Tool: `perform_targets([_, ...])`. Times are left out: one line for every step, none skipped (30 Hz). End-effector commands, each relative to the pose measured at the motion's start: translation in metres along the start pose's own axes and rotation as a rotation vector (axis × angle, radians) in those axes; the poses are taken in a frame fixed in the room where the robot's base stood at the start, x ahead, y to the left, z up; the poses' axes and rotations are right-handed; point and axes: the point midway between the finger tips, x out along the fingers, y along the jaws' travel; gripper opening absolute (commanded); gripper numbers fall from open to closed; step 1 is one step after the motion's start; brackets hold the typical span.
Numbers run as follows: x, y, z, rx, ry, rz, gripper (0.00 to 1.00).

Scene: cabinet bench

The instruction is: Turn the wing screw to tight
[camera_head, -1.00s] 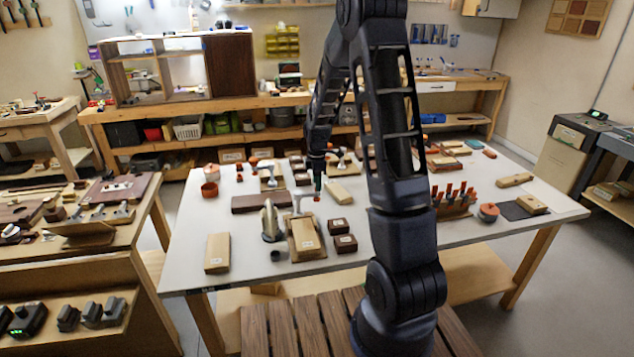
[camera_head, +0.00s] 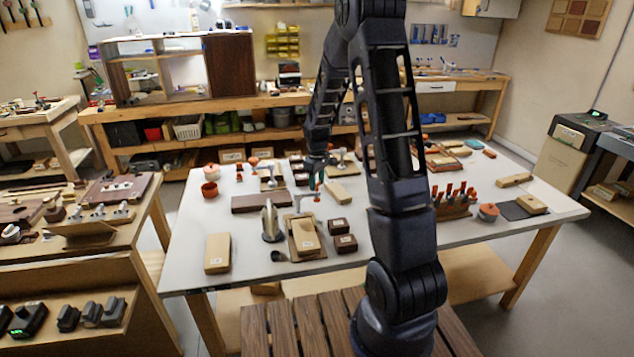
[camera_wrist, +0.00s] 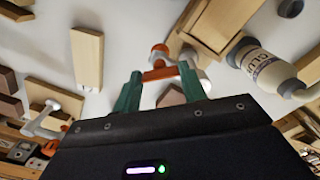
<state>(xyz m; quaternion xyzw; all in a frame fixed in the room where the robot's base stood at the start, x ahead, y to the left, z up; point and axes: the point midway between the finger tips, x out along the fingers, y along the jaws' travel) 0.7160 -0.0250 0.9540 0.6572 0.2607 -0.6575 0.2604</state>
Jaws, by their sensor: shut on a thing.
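The wing screw (camera_wrist: 160,73) is an orange bar between my two green fingertips in the wrist view. My gripper (camera_wrist: 160,71) is shut on it, with one finger at each end of the bar. A round orange part (camera_wrist: 160,50) shows just beyond the bar. In the head view my gripper (camera_head: 317,183) is low over the table, beside a pale metal clamp (camera_head: 300,196) at the far end of a wooden block (camera_head: 305,234). The screw's threads and how far it is turned cannot be made out.
A loose pale board (camera_wrist: 87,58) and another clamp (camera_wrist: 45,120) lie to the left. Dark blocks (camera_head: 341,234) sit beside the wooden block.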

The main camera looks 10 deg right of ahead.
Motion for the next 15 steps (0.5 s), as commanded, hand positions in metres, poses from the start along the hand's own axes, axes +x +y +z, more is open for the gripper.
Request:
perform_targets([-0.0004, 0.0001, -0.0006, 0.043, 0.001, 0.001, 0.19])
perform_targets([-0.0005, 0.0000, -0.0007, 0.072, 0.001, 0.001, 0.19])
perform_targets([-0.0005, 0.0000, -0.0008, 0.109, 0.001, 0.001, 0.19])
perform_targets([-0.0005, 0.0000, -0.0008, 0.138, 0.001, 0.001, 0.19])
perform_targets([-0.0005, 0.0000, -0.0008, 0.166, 0.001, 0.001, 0.19])
perform_targets([-0.0005, 0.0001, -0.0008, 0.204, 0.001, 0.001, 0.19])
perform_targets([-0.0005, 0.0001, -0.0007, 0.233, 0.001, 0.002, 0.19])
perform_targets([-0.0005, 0.0001, -0.0007, 0.261, 0.001, 0.001, 0.19])
perform_targets([-0.0005, 0.0002, -0.0007, 0.299, 0.001, 0.001, 0.19])
perform_targets([-0.0005, 0.0002, -0.0007, 0.328, 0.001, 0.001, 0.19])
perform_targets([-0.0005, 0.0001, -0.0008, 0.356, 0.001, 0.001, 0.19])
perform_targets([-0.0005, 0.0001, -0.0009, 0.394, 0.002, 0.001, 0.19])
perform_targets([-0.0005, 0.0000, -0.0009, 0.423, 0.002, 0.001, 0.19])
perform_targets([-0.0005, 0.0000, -0.0009, 0.451, 0.002, 0.001, 0.19])
perform_targets([-0.0006, 0.0001, -0.0009, 0.489, 0.002, 0.001, 0.19])
